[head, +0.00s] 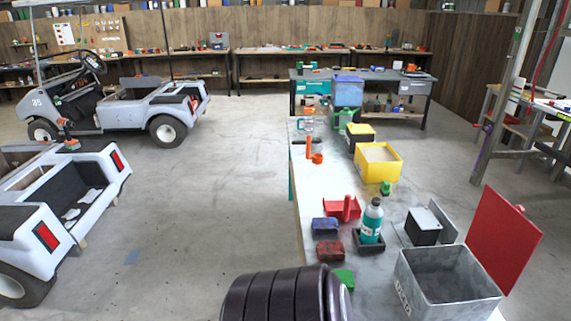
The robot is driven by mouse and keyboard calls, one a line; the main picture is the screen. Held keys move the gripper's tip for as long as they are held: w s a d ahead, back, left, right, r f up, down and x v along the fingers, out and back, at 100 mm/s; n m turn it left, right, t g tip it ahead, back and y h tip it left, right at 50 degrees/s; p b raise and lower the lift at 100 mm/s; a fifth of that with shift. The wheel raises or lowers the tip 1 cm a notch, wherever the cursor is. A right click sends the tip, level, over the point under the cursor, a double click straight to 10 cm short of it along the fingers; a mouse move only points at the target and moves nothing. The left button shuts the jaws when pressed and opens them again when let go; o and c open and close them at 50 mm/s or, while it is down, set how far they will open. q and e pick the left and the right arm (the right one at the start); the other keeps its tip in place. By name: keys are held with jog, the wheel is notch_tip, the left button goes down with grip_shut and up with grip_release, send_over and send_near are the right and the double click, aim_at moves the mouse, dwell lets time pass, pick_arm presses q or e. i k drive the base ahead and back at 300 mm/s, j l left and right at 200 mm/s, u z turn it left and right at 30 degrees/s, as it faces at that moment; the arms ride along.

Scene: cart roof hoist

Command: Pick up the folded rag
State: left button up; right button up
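Two small folded, cloth-like pads lie at the left edge of the long bench (305,205): a dark blue one (325,226) and a dark red one (330,250) just nearer to me. Either could be the folded rag; I cannot tell which. Neither of my grippers shows in the head view. A dark ribbed part, probably my own arm, fills the bottom centre and partly hides a green object (344,279) and the near end of the bench.
A teal-labelled bottle (372,222) stands in a dark tray right of the pads. A red holder (343,209) and yellow bin (378,163) are behind.

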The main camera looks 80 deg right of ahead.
aim_at(320, 226)
jog(key=i+l+z, duration=0.1)
jog(key=i+z, duration=0.15)
jog(key=z, duration=0.15)
jog(key=i+z, duration=0.25)
jog(key=z, duration=0.15)
jog(key=i+j+z, duration=0.1)
jog(key=i+z, duration=0.15)
jog(key=z, duration=0.15)
jog(key=i+j+z, duration=0.2)
jog(key=z, duration=0.2)
jog(key=i, duration=0.05)
